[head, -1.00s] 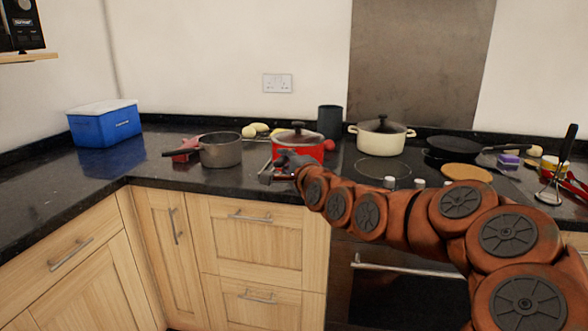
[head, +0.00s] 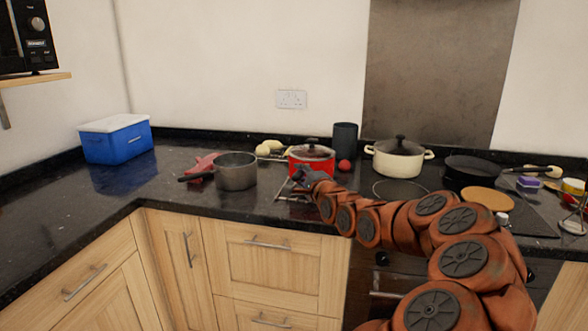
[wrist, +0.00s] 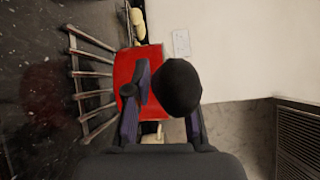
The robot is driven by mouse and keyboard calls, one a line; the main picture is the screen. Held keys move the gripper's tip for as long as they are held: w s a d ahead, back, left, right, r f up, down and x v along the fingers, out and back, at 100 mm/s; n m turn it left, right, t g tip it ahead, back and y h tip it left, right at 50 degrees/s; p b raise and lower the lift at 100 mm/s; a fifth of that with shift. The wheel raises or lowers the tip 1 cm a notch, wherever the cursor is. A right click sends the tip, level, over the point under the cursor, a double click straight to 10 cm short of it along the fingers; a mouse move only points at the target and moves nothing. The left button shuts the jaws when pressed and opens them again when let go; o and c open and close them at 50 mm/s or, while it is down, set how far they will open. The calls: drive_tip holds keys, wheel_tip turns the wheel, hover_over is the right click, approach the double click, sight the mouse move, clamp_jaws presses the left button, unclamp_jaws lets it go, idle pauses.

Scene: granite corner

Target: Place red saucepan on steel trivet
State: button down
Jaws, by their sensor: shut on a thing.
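The red saucepan (head: 312,160) has a lid with a dark knob and stands out at the middle of the worktop in the head view. In the wrist view its red side (wrist: 145,62) fills the space beyond the fingers. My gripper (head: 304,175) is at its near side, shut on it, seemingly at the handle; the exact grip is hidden. In the wrist view my fingers (wrist: 163,118) flank a dark round part. The steel trivet (wrist: 90,75) shows as bars left of the saucepan; in the head view it lies (head: 284,192) just in front. I cannot tell whether they touch.
A grey saucepan (head: 236,172) stands left, by a red item (head: 203,163). Potatoes (head: 270,147), a tomato (head: 344,166) and a dark canister (head: 345,140) are close behind. A cream pot (head: 398,160) is right, a blue box (head: 116,140) far left.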

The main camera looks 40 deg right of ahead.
drive_tip(key=shift+w+d+p, duration=0.5)
drive_tip(key=shift+w+d, duration=0.35)
drive_tip(key=shift+w, duration=0.15)
wheel_tip(320, 180, down, 4)
drive_tip(key=b, duration=0.4)
drive_tip(key=shift+w+a+r, duration=0.1)
drive_tip(key=shift+a+r, duration=0.05)
drive_tip(key=shift+r, duration=0.05)
drive_tip(key=c, duration=1)
unclamp_jaws()
drive_tip(key=shift+f, duration=0.1)
drive_tip(key=shift+b+v, duration=0.7)
drive_tip(key=shift+v, duration=5.3)
